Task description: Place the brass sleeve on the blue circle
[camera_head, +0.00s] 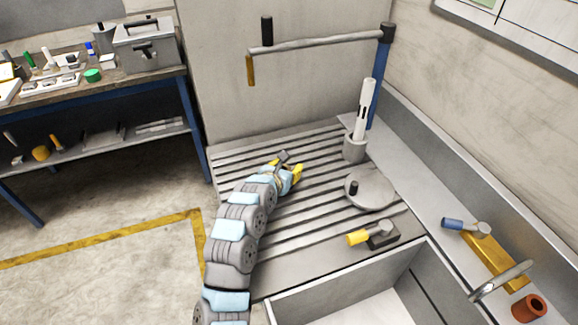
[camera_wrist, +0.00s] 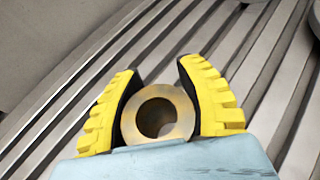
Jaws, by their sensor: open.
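In the wrist view the brass sleeve (camera_wrist: 186,112) is a thick ring seen end-on, with a dark hole through it. It sits between the yellow fingers of my gripper (camera_wrist: 158,68), close to the palm. The fingers are open; I cannot tell whether either pad touches the sleeve. In the head view my gripper (camera_head: 286,165) is low over the left part of the slotted plate, and the sleeve cannot be made out there. I see no blue circle in either view.
On the slotted grey plate (camera_head: 240,150) stand a grey holder (camera_head: 355,147) with a white tube, a round grey disc (camera_head: 372,190) with a black knob, and a yellow-handled tool (camera_head: 358,237). A blue post (camera_head: 376,90) carries a horizontal bar (camera_head: 315,42). An open bin (camera_head: 345,300) lies in front.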

